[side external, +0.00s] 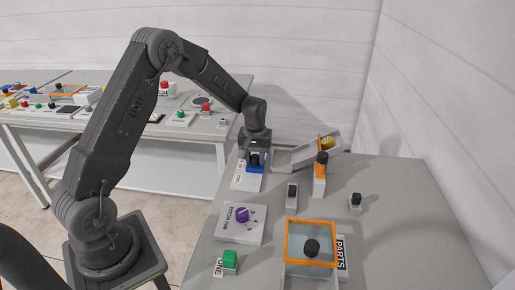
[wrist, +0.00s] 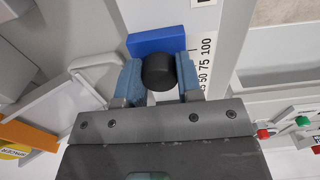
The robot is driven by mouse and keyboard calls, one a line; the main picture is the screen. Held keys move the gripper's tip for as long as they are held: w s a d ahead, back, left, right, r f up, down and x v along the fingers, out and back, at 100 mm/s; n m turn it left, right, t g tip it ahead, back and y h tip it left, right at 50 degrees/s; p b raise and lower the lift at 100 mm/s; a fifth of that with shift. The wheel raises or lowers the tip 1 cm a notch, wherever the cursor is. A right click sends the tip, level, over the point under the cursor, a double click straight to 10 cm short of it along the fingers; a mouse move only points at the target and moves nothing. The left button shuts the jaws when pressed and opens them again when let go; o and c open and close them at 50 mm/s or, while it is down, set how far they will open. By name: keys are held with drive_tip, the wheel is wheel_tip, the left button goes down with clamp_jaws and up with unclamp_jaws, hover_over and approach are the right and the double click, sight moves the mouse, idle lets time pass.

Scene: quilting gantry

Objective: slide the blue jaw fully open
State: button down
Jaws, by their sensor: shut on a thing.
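The blue jaw (wrist: 157,40) is a flat blue block on a white scale plate, seen in the wrist view just beyond my fingertips. A round black knob (wrist: 158,72) stands at its near side. My gripper (wrist: 159,75) has its two blue-grey fingers on either side of the knob, shut on it. The plate's printed scale (wrist: 204,62) shows 50, 75 and 100, with the blue block beside the 100 end. In the side view my gripper (side external: 255,158) reaches down over the white plate (side external: 246,182); the fingers partly hide the jaw and knob there.
On the grey table, a tilted white tray (side external: 296,157) and an orange-and-black handled fixture (side external: 321,170) stand right of my gripper. A small black-topped switch (side external: 292,194), purple knob (side external: 242,215), green button (side external: 230,258) and orange-framed box (side external: 287,243) stand nearer the camera.

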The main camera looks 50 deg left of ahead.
drive_tip(key=shift+s+d, duration=1.3)
drive_tip(key=shift+d, duration=0.05)
drive_tip(key=c, duration=0.8)
unclamp_jaws()
wheel_tip(320, 180, up, 14)
drive_tip(key=shift+f, duration=0.1)
